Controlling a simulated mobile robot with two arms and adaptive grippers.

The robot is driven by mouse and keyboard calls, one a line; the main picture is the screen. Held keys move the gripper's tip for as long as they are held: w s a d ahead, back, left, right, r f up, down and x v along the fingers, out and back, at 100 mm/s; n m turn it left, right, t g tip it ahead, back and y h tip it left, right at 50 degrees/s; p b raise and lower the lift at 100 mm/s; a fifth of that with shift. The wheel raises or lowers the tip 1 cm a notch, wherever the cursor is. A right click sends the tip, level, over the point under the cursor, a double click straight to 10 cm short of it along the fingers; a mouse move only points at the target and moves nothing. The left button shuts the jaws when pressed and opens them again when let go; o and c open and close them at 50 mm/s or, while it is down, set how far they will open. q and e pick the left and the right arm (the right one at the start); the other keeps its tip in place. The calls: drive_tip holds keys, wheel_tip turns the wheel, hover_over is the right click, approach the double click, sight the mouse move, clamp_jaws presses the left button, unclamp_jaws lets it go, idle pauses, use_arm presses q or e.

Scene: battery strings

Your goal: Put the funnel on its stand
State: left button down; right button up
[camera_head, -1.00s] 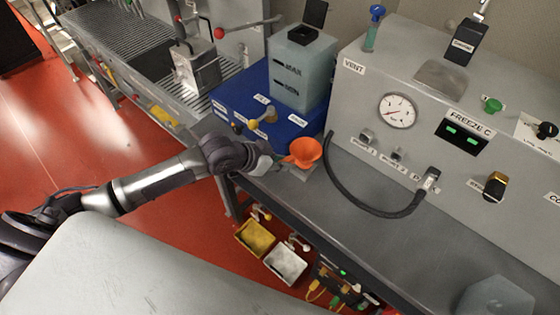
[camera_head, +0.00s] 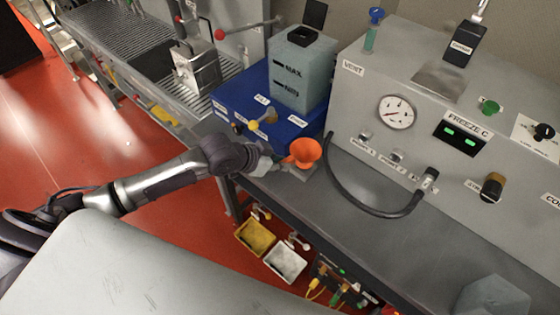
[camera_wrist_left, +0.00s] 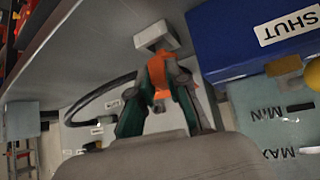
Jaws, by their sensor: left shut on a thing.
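The orange funnel (camera_head: 305,152) is held at the front edge of the bench, its wide mouth to the right of my left gripper (camera_head: 282,162). In the left wrist view, the fingers of my left gripper (camera_wrist_left: 160,84) are shut on the funnel (camera_wrist_left: 157,68), which they partly hide. A small pale grey block (camera_wrist_left: 156,36), which looks like the stand, is just beyond the funnel there. In the head view a grey base (camera_head: 300,174) shows under the funnel. I cannot tell whether the funnel touches it. My right gripper is not in view.
A blue unit (camera_head: 232,103) with a translucent tank (camera_head: 300,78) stands behind the gripper. A black hose (camera_head: 350,194) curves over the bench to the right, before the grey machine (camera_head: 357,100). Yellow (camera_head: 255,238) and white (camera_head: 286,263) bins hang below.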

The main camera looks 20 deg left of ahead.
use_arm(q)
drive_tip(key=shift+f, duration=0.2)
idle(0.4)
drive_tip(key=shift+f+b, duration=0.55)
drive_tip(key=shift+f, duration=0.35)
drive_tip(key=c, duration=1.1)
unclamp_jaws()
drive_tip(key=shift+o, duration=0.2)
drive_tip(key=v, duration=1.2)
